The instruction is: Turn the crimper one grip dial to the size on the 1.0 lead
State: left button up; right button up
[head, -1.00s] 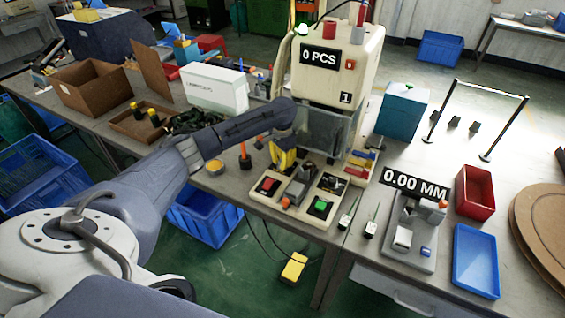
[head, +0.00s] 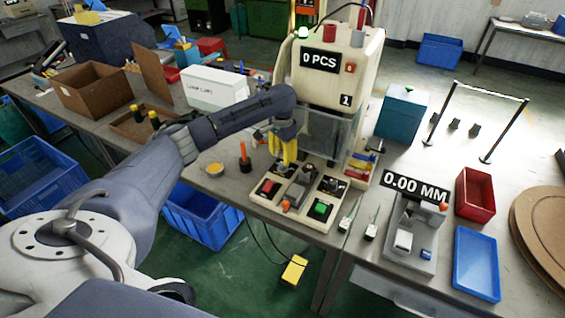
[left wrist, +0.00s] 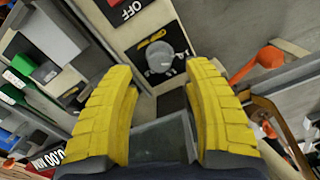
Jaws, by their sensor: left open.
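The cream crimper (head: 343,80), marked 1 and showing 0 PCS, stands at the middle of the bench. In the left wrist view, a round grey dial (left wrist: 160,57) with a yellow pointer mark sits on a black plate on its base. The dial's size marks are too small to read. My left gripper (head: 284,160) is over the left of the crimper's base. Its yellow fingers (left wrist: 162,80) are open and empty, one on each side of the dial in that view, apparently above it. Two slim green-and-white pieces (head: 349,214) lie right of the base; I cannot read any size on them.
The base carries a red button (head: 267,187), a green button (head: 320,208) and an orange-tipped lever (head: 287,205). An orange-topped post (head: 244,160) stands left. A gauge reading 0.00 MM (head: 412,240), a blue tray (head: 476,264) and a red bin (head: 475,194) are at right.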

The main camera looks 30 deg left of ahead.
aim_at(282, 163)
pick_arm(q)
notch_tip(282, 163, up, 7)
jog(key=shift+f, duration=0.15)
dwell(0.6)
